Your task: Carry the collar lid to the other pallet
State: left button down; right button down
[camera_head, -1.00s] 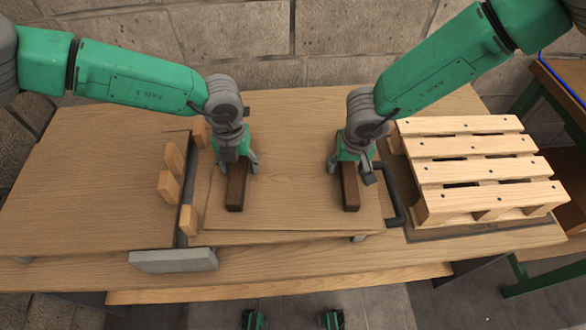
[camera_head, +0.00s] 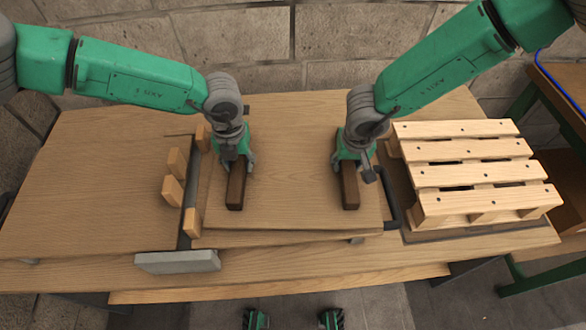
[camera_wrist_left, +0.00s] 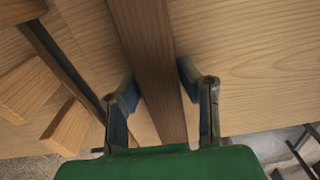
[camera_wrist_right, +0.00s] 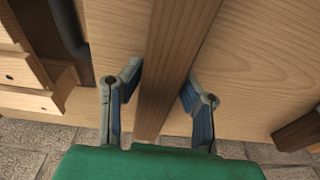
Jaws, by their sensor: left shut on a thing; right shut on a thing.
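The collar lid (camera_head: 292,190) is a flat, pale wooden board with two dark brown bar handles, in the middle of the head view. My left gripper (camera_head: 237,168) is shut on the left handle (camera_head: 235,192); the left wrist view shows that bar (camera_wrist_left: 150,60) between the fingers. My right gripper (camera_head: 354,168) is shut on the right handle (camera_head: 350,191), which also runs between the fingers in the right wrist view (camera_wrist_right: 178,60). The lid looks roughly level, with wood showing just below its front edge. The pallet (camera_head: 475,172), of pale slats, stands to the right, clear of the lid.
Several small wooden blocks (camera_head: 172,190) stand along the lid's left side. A grey block (camera_head: 178,261) lies at the front left. A dark bar (camera_head: 391,205) runs between lid and pallet. The wooden surface at left (camera_head: 95,190) is bare.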

aim_at(476, 160)
jog(key=l+u, duration=0.15)
jog(key=l, duration=2.6)
